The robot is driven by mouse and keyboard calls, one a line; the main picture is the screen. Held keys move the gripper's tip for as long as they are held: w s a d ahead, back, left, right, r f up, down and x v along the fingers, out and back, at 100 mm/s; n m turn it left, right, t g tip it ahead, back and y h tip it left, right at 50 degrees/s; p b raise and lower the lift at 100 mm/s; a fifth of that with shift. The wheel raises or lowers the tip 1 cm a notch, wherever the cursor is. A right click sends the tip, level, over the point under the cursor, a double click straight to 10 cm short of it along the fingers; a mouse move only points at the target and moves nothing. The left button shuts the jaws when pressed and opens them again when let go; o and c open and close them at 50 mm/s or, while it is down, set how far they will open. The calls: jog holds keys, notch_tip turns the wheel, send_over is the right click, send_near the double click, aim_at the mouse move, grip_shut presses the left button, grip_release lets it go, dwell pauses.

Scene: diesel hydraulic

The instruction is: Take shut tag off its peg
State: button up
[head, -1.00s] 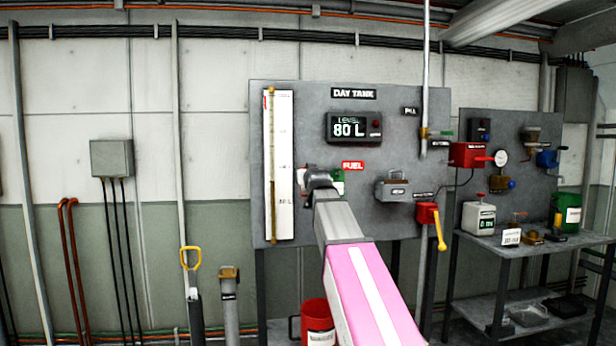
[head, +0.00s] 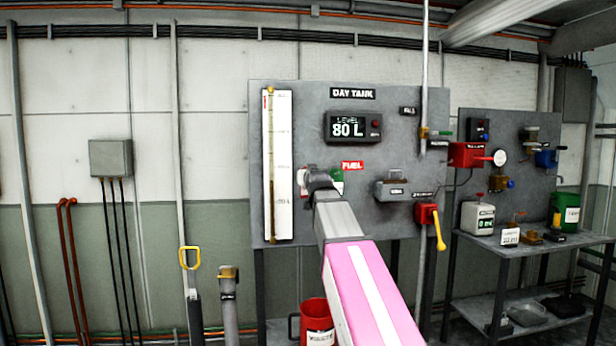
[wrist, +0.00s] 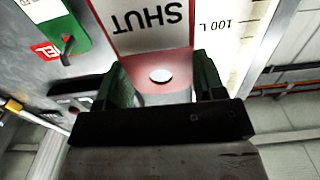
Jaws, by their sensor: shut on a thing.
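The shut tag (wrist: 152,40) is a white plate with dark letters reading SHUT, upside down in the wrist view, and a red end. My gripper (wrist: 163,80) has its dark green fingers on both sides of the red end and is shut on it. A pale round spot shows in the red end between the fingers; I cannot tell whether it is the peg or a hole. In the head view my gripper (head: 318,180) is at the day tank board, left of the red FUEL label (head: 352,165), and hides most of the tag.
The white level gauge (head: 277,215) stands close left of my gripper. A green block (wrist: 52,22) is beside the tag. A grey box (head: 392,190) and a red valve with a yellow handle (head: 428,214) are to the right. A red bucket (head: 316,322) is below.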

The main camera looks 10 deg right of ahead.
jog(key=shift+s, duration=1.95)
